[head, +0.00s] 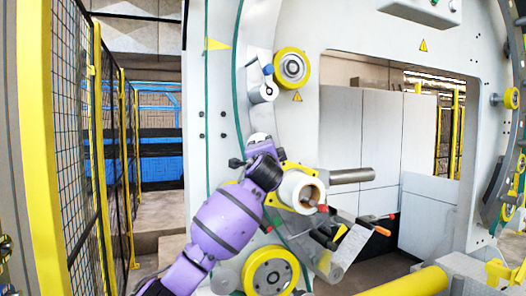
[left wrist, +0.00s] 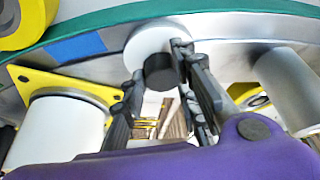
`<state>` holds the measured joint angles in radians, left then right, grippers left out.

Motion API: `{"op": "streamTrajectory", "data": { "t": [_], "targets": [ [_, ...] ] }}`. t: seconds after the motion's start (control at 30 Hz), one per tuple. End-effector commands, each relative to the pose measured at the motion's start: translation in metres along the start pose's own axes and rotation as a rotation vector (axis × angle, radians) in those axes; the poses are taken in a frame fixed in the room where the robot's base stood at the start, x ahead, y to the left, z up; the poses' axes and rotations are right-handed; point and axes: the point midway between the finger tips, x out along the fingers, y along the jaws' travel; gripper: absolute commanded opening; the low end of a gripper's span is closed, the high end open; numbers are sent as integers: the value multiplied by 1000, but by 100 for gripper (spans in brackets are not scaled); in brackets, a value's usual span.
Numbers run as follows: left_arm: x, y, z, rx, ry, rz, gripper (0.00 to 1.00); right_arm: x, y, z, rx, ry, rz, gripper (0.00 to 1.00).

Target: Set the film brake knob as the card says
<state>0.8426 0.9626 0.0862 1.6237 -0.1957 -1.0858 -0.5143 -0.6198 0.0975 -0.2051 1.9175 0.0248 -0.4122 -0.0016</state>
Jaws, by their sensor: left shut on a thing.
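The film brake knob (left wrist: 160,72) is a short black cylinder in front of a white round disc (left wrist: 150,40) in the left wrist view. My left gripper (head: 256,157) is at the ring machine's left side in the head view. Its dark fingers stand on both sides of the knob and are shut on it. In the head view the fingers mostly hide the knob, and the top of the white disc (head: 258,138) shows above them. No pointer or mark on the knob can be made out. I see no readable card. My right gripper is not in view.
A white roll (head: 299,190) with a brown core and yellow plate sits just right of my left gripper. A metal bar (head: 350,176), a red-tipped lever (head: 380,229) and yellow rollers (head: 270,272) are near. A mesh fence (head: 105,130) stands left.

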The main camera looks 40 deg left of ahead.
Motion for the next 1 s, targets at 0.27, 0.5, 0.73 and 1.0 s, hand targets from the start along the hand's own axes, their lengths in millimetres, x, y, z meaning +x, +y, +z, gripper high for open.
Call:
{"op": "streamTrajectory", "data": {
  "t": [0.27,0.5,0.73,1.0],
  "targets": [
    [0,9,1,113,-2,60,2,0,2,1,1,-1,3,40],
    [0,12,1,144,-2,79,2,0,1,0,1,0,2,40],
    [0,15,1,148,-4,83,2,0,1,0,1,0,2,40],
    [1,15,2,148,-4,83,41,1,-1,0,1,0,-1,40]
  ]
}}
